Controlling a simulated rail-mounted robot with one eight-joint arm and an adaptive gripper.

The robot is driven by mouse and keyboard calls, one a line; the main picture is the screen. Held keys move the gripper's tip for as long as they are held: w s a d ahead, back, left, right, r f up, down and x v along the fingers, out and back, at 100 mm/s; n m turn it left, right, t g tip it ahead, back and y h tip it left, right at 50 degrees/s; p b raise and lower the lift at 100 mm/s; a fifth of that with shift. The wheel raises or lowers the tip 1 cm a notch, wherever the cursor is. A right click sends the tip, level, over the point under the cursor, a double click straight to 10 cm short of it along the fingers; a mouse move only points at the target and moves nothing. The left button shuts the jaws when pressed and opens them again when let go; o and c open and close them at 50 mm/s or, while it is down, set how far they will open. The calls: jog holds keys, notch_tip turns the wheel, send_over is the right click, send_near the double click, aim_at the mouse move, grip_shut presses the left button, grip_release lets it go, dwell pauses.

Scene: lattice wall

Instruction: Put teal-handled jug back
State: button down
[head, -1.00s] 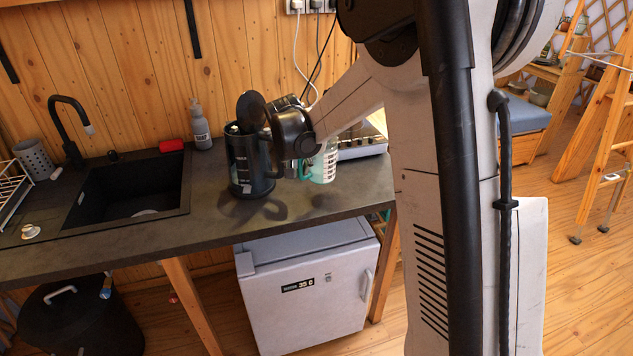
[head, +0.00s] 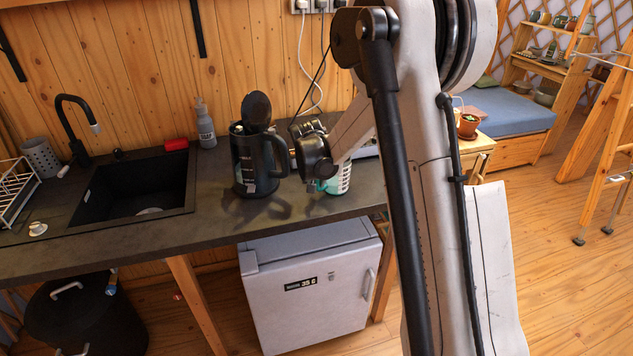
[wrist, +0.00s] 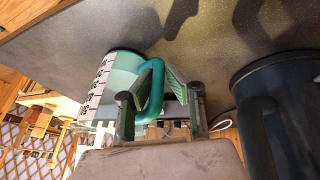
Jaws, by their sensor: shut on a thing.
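The jug (head: 341,180) is a clear measuring jug with white markings and a teal handle. In the head view it is at the counter's front right, partly hidden behind my gripper (head: 318,172). In the wrist view the jug (wrist: 122,72) is left of centre, and its teal handle (wrist: 156,90) lies between the two fingers. My gripper (wrist: 157,80) is shut on that handle. The jug's base is close to the counter top (wrist: 205,35); I cannot tell whether it touches.
A dark kettle (head: 258,165) with its lid raised stands just left of my gripper; it also shows in the wrist view (wrist: 285,120). The black sink (head: 140,187) is further left. A small white fridge (head: 310,290) stands under the counter. Cables hang behind the jug.

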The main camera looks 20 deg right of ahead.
jog(key=shift+f, duration=0.1)
jog(key=shift+f, duration=0.1)
jog(key=c, duration=1.7)
grip_release()
jog(key=v, duration=1.3)
jog(key=s+a+r+n+t+y, duration=0.1)
jog(key=s+a+r, duration=0.25)
jog(key=s, duration=0.45)
jog(key=s+a+r+t, duration=0.1)
jog(key=s+a+r, duration=0.1)
jog(key=s+r, duration=0.45)
jog(key=s+a+f, duration=0.1)
jog(key=s, duration=0.5)
jog(key=s+a+f+n+y, duration=0.1)
jog(key=s, duration=0.5)
jog(key=s+a+f+n+t+y, duration=0.1)
jog(key=s+a, duration=0.1)
jog(key=s, duration=0.5)
jog(key=shift+a+f+b, duration=0.1)
jog(key=shift+f+b, duration=0.15)
jog(key=shift+b, duration=0.05)
